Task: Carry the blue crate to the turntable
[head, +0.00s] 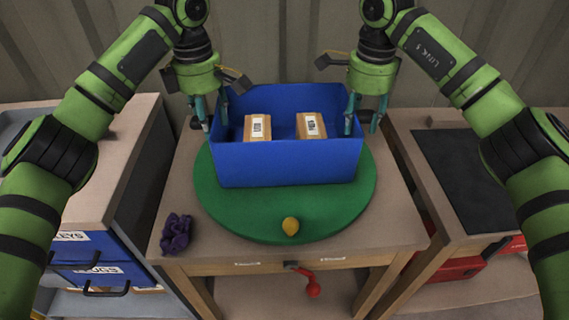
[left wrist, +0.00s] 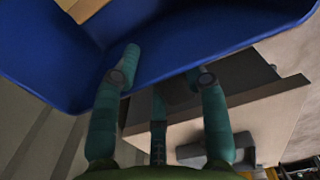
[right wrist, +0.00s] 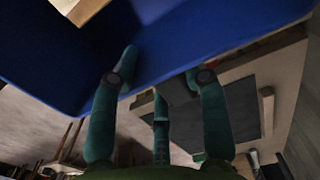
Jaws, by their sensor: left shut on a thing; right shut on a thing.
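The blue crate (head: 288,165) is over the green turntable (head: 240,220) on the middle table. I cannot tell whether its base rests on the turntable or hovers just above. Two brown boxes with white labels, one left (head: 258,128) and one right (head: 311,125), are inside it. My left gripper (head: 217,122) is shut on the crate's left wall, whose blue rim (left wrist: 190,50) passes between its fingers in the left wrist view. My right gripper (head: 362,122) is shut on the right wall; that rim (right wrist: 190,45) shows in the right wrist view.
A crumpled purple cloth (head: 176,233) lies at the table's front left. A red crank (head: 312,285) hangs below the front edge. Side benches stand left (head: 110,185) and right (head: 400,135), with a wall behind.

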